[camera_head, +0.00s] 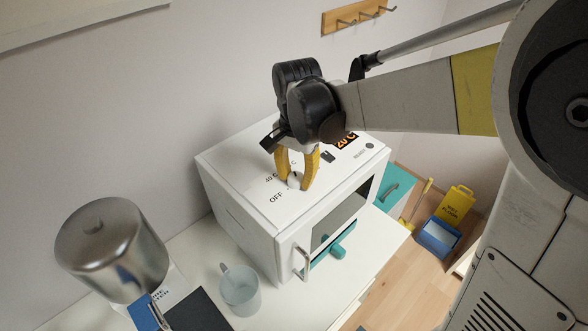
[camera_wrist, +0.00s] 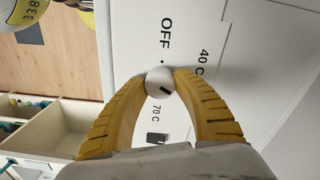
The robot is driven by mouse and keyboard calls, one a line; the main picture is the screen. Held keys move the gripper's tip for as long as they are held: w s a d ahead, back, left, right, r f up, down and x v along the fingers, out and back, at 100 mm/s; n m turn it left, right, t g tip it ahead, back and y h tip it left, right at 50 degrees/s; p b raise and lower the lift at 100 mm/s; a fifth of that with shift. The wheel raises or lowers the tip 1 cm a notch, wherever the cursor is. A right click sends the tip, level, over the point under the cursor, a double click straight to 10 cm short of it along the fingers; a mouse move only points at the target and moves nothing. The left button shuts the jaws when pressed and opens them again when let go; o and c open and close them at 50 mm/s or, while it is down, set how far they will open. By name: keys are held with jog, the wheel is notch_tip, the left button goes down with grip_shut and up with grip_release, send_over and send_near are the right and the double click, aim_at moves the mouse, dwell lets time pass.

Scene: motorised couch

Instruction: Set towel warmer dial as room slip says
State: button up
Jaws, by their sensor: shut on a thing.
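The towel warmer (camera_head: 235,200) is a white box on a white counter, with a dark front window and a bar handle. Its top carries OFF and 40 C labels and an orange display (camera_head: 347,140) that seems to read 20°C. My gripper (camera_head: 296,184) reaches down onto this top. In the wrist view its yellow fingers are shut on the round white dial (camera_wrist: 159,82), one on each side. OFF, 40 C and 70 C are printed around the dial. A short dark mark shows on it, but I cannot tell which label it indicates. I cannot pick out the room slip.
A metal canister (camera_head: 110,250) and a grey mug (camera_head: 240,290) stand left of the warmer. A dark panel (camera_head: 198,312) lies near them. Wall hooks (camera_head: 358,16) are above. A yellow floor sign (camera_head: 455,206) and blue bucket (camera_head: 438,239) stand on the floor at right.

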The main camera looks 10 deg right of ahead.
aim_at(296, 176)
dwell(0.3)
jog(key=o, duration=1.2)
jog(key=shift+o, duration=0.2)
jog(key=shift+r, duration=0.1)
notch_tip(296, 176, up, 12)
